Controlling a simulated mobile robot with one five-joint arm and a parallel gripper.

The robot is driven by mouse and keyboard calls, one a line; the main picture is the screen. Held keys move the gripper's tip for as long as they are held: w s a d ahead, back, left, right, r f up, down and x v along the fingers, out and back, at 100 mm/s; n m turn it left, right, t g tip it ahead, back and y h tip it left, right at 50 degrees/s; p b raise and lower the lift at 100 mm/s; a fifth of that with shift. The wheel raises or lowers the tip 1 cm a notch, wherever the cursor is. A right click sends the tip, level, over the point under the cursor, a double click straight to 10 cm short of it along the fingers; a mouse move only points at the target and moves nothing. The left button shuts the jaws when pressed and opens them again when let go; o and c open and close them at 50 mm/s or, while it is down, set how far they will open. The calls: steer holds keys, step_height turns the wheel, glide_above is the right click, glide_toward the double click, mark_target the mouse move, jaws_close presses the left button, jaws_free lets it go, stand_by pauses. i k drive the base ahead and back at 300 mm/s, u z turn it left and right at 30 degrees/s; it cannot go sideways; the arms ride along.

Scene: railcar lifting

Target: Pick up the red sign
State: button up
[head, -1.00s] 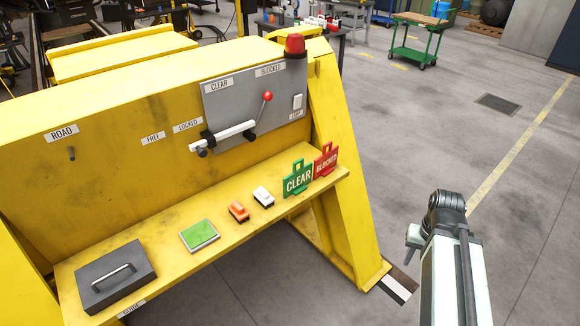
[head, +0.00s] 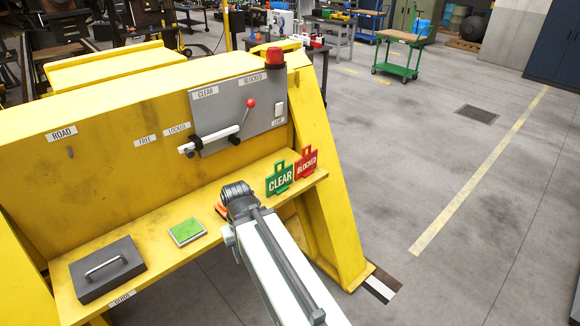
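The red sign (head: 306,163), marked BLOCKED, stands upright at the right end of the yellow shelf (head: 135,219). It is right beside the green CLEAR sign (head: 280,179). My arm reaches in from the bottom of the head view, and its end is in front of the shelf, left of both signs. My gripper's fingers are hidden behind the arm, so I cannot see whether they are open or shut. The red sign is in plain view and apart from my arm.
A grey panel (head: 207,110) with a red-knobbed lever (head: 250,104) and a red lamp (head: 274,57) rises behind the shelf. A green pad (head: 187,231) and a dark box with a handle (head: 107,270) lie on the left. An orange object (head: 220,209) is mostly hidden. Floor at right is clear.

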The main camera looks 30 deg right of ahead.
mark_target(303, 167)
steer(key=u, duration=0.1)
steer(key=i, duration=1)
steer(key=z, duration=0.1)
